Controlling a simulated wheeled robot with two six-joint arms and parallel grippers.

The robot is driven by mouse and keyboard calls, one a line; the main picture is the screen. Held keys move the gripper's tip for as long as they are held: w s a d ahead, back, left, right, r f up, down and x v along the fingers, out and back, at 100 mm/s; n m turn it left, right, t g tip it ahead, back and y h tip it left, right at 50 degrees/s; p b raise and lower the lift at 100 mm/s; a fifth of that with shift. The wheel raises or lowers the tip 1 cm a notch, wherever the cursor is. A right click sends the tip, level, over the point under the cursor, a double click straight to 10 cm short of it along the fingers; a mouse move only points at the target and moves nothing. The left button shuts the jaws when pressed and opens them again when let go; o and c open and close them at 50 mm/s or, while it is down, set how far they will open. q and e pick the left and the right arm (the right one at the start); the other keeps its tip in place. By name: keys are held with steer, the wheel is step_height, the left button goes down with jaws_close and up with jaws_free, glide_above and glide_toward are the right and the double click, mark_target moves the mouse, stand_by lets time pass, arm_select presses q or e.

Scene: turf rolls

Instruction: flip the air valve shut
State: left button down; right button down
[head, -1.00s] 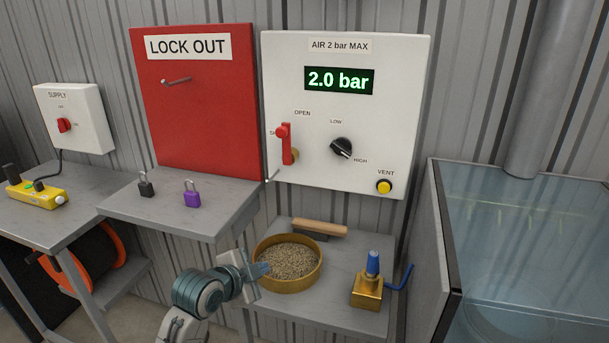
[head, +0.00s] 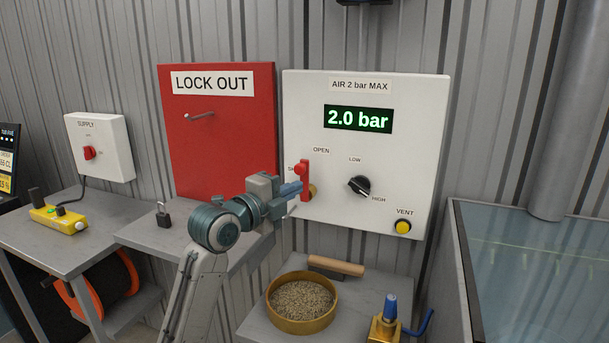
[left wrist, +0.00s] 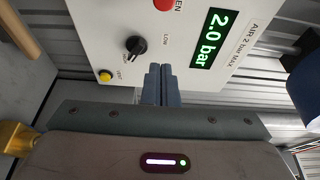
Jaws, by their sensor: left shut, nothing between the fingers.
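The air valve is a red lever (head: 304,181) on the white air panel (head: 420,140), below the word OPEN. The lever stands upright, with a brass-coloured part behind its lower end. The display (head: 358,119) reads 2.0 bar. My left gripper (head: 297,189) is shut and empty, its blue-grey fingers at the lever's left side; I cannot tell whether they touch it. The SHUT label is partly hidden. In the left wrist view the shut fingertips (left wrist: 161,72) are in front of the panel, and a red end of the lever (left wrist: 163,4) shows at the top edge. My right gripper is not in view.
A black knob (head: 359,187) and a yellow vent button (head: 403,227) are right of the lever. The red lock-out board (head: 225,130) has a peg. Below are a black padlock (head: 163,214), a grain-filled brass bowl (head: 302,318) and a brass block with a blue top (head: 387,325).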

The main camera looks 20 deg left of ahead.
arm_select(q)
steer(key=shift+w, duration=0.1)
